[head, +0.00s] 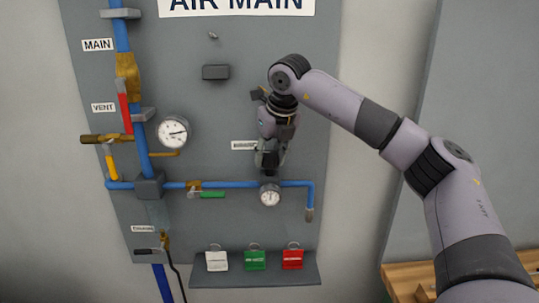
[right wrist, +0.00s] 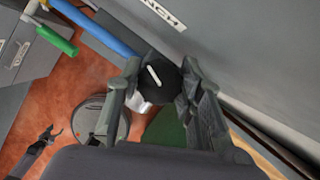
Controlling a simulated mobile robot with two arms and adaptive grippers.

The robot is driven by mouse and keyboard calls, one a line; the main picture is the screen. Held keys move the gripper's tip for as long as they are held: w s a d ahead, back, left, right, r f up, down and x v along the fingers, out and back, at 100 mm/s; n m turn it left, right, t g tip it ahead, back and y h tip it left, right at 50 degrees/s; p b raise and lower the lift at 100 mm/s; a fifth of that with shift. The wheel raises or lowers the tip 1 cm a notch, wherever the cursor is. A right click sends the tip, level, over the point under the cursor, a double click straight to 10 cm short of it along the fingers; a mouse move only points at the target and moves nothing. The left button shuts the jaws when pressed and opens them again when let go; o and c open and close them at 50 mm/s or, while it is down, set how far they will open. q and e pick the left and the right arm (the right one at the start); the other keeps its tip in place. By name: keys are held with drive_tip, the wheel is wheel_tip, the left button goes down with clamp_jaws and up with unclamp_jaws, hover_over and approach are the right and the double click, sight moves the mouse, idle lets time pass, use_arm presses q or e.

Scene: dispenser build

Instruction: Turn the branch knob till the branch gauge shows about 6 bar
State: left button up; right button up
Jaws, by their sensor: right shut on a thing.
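The branch knob (right wrist: 166,80) is black and round with a white mark line, seen in the right wrist view. My right gripper (right wrist: 160,88) is shut on it, with one finger on each side. The branch gauge (head: 270,195) is the small white dial on the blue pipe just below the gripper. Its needle is too small to read. A small dark gripper, apparently my left (right wrist: 47,135), shows low in the right wrist view; its opening is unclear.
The grey panel (head: 100,185) carries a larger gauge (head: 173,131), blue pipes and a green-handled valve (head: 212,194) left of the branch gauge. White, green (head: 255,260) and red tags stand on a ledge below. A wooden surface (head: 405,282) shows at lower right.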

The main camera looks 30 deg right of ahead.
drive_tip(key=shift+m, duration=0.3)
drive_tip(key=shift+f+m+h+b, duration=0.1)
drive_tip(key=shift+m+h+b, duration=0.3)
drive_tip(key=shift+m+b, duration=0.4)
drive_tip(key=shift+m+g+h+b, duration=0.3)
drive_tip(key=shift+m+h, duration=0.4)
drive_tip(key=shift+m, duration=1.1)
drive_tip(key=o, duration=1.1)
drive_tip(key=shift+o, duration=0.2)
drive_tip(key=v, duration=1.2)
